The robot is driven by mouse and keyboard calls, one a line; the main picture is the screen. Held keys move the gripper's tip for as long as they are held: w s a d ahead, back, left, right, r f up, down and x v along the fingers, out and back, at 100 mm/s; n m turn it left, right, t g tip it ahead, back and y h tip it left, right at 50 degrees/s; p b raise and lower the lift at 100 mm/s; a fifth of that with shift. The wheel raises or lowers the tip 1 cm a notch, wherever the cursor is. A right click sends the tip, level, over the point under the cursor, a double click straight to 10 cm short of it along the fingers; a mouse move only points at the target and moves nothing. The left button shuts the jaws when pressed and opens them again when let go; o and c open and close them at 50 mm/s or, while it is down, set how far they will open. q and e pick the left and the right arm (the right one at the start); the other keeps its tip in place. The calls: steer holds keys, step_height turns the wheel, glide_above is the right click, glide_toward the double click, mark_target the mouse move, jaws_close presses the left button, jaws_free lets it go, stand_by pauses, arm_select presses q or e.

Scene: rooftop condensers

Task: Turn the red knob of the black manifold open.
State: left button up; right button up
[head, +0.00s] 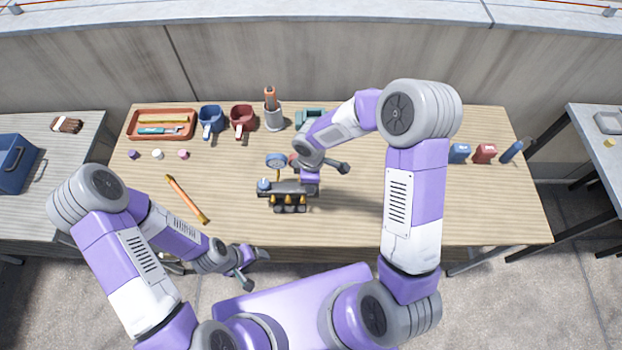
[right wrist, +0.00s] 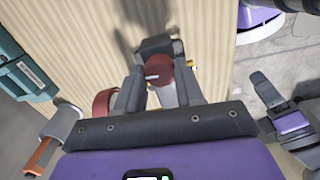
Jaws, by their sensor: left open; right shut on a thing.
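The black manifold (head: 290,203) stands on the table in front of me, with brass fittings along its front and a blue-topped part at its left end. My right gripper (head: 308,187) is over the manifold's right end and hides part of it in the head view. In the right wrist view the red knob (right wrist: 158,70) sits between the two fingers of this gripper, which is shut on it. A pale mark shows on the knob, lying roughly sideways in that picture. My left gripper (head: 258,256) is open and empty off the table's front edge.
Mugs, a red tray (head: 132,127) and a teal object (head: 308,117) line the back.

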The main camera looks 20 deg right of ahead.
steer(key=shift+n, duration=0.7)
steer(key=o, duration=1)
steer(key=shift+o, duration=0.2)
steer(key=shift+r, duration=0.1)
step_height(320, 180, up, 8)
steer(key=shift+f+p, duration=0.25)
steer(key=shift+p, duration=0.4)
steer(key=shift+s+f, duration=0.1)
